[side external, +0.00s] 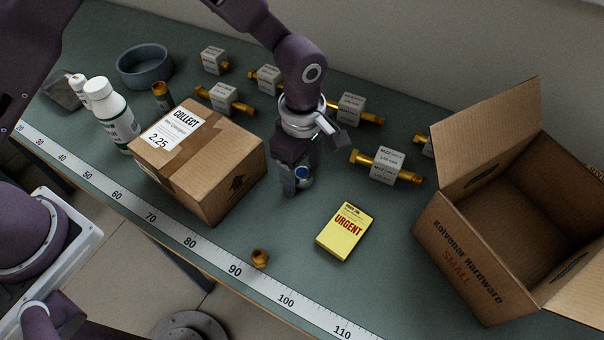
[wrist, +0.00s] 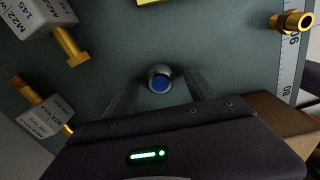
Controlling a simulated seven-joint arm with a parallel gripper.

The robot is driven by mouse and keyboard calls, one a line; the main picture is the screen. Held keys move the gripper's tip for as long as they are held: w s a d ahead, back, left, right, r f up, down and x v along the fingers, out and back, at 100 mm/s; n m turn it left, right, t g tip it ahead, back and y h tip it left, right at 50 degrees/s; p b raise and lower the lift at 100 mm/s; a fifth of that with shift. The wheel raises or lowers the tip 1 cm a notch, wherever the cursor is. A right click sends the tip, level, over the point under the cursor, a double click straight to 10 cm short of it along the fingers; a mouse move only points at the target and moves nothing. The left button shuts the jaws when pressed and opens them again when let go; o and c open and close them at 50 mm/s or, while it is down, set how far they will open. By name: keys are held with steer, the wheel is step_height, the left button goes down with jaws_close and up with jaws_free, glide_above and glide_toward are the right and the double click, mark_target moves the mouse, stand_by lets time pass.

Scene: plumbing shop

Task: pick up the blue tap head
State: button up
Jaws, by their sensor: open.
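The blue tap head (wrist: 159,81) is a small round piece with a blue top and a silver rim. In the wrist view it sits on the green bench between the tips of my gripper (wrist: 158,92). In the side view the tap head (side external: 302,173) shows at the right of my gripper (side external: 296,184), partly hidden by a finger. My gripper points down with its fingers low, close to the bench. The fingers are apart, one on each side of the tap head; I cannot tell whether either touches it.
A closed cardboard box (side external: 232,173) stands close left of my gripper. A yellow URGENT pad (side external: 345,231) lies to the right, a brass fitting (side external: 260,258) in front. Several tagged brass valves (side external: 386,166) lie behind. An open carton (side external: 477,250) stands far right.

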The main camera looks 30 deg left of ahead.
jaws_close()
